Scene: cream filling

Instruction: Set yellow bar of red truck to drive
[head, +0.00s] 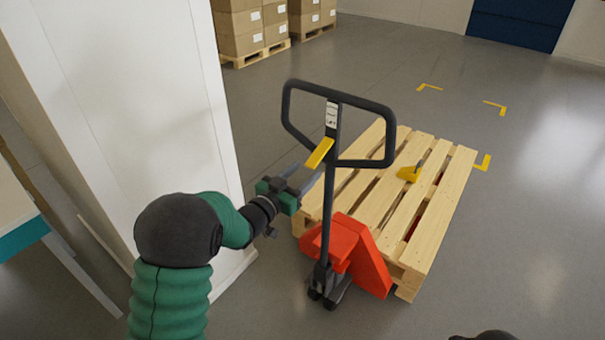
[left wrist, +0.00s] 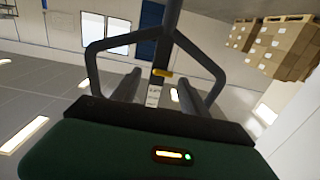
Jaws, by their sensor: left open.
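The red truck (head: 345,245) is a pallet jack with a black loop handle (head: 290,105) on an upright shaft. The yellow bar (head: 319,153) sits at the handle's base, slanting down to the left in the head view. In the left wrist view the yellow bar (left wrist: 164,73) shows inside the handle loop (left wrist: 91,62). My left gripper (head: 304,180) is open and empty, just below and left of the yellow bar, apparently apart from it. My right gripper is not seen; a dark shape at the head view's bottom edge is too cut off to identify.
A white wall (head: 150,110) stands close to my left arm. Stacked boxes (head: 238,32) are at the back. The floor on the right is clear.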

